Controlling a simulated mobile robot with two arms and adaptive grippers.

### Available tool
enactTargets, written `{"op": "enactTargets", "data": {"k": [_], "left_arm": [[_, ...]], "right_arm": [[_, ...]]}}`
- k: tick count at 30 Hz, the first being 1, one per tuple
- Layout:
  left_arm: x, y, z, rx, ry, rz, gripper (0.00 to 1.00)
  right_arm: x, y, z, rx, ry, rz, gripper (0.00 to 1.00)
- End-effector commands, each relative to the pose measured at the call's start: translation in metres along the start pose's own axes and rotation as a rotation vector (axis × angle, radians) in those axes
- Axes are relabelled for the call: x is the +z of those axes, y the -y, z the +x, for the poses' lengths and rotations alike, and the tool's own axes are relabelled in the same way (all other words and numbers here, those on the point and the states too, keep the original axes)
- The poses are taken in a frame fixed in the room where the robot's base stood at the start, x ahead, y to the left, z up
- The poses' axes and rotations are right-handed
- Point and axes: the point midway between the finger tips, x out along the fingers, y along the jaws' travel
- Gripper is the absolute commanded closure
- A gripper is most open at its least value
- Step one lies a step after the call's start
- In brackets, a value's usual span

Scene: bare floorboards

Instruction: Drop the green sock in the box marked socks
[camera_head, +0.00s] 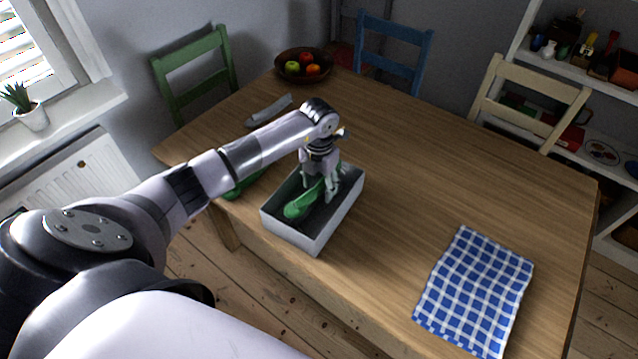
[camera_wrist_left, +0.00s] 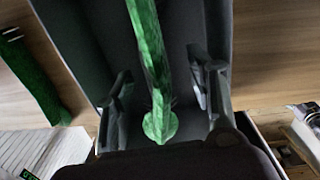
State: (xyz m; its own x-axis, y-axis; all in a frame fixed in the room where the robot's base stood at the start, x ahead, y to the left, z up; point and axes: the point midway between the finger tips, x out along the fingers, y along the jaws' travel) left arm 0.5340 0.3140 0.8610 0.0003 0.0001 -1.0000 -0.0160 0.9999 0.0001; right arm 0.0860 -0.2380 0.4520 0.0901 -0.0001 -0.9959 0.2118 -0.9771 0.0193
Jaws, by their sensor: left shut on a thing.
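A green sock (camera_head: 297,208) lies lengthwise within an open light-grey box (camera_head: 316,241) near the table's front left edge. My left gripper (camera_head: 321,195) points down into the box, with its fingers shut on the sock. In the left wrist view the sock (camera_wrist_left: 150,60) runs between the two fingers (camera_wrist_left: 163,100), over the dark inside of the box (camera_wrist_left: 190,25). I cannot tell whether the sock touches the box floor. No marking on the box is readable. My right gripper is out of view.
Another green cloth item (camera_head: 240,186) lies left of the box, partly behind my arm. A grey item (camera_head: 268,110) lies further back, near a fruit bowl (camera_head: 304,66). A blue checked cloth (camera_head: 474,292) lies at the front right. The table's middle is clear.

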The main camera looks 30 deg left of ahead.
Motion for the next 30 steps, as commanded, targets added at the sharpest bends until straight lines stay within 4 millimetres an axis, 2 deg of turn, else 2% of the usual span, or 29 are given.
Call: {"op": "enactTargets", "data": {"k": [5,6,15,25,30], "left_arm": [[0.000,0.000,0.000,0.000,0.000,0.000,0.68],[0.000,0.000,0.000,0.000,0.000,0.000,0.46],[0.000,0.000,0.000,0.000,0.000,0.000,0.27],[0.000,0.000,-0.001,0.000,0.000,0.001,0.26],[0.001,0.000,-0.018,0.000,0.003,0.002,0.26]], "right_arm": [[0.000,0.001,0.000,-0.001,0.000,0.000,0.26],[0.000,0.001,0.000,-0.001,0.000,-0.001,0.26],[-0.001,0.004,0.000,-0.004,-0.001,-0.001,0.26],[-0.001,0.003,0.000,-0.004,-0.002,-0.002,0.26],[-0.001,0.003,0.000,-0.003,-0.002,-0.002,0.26]]}}
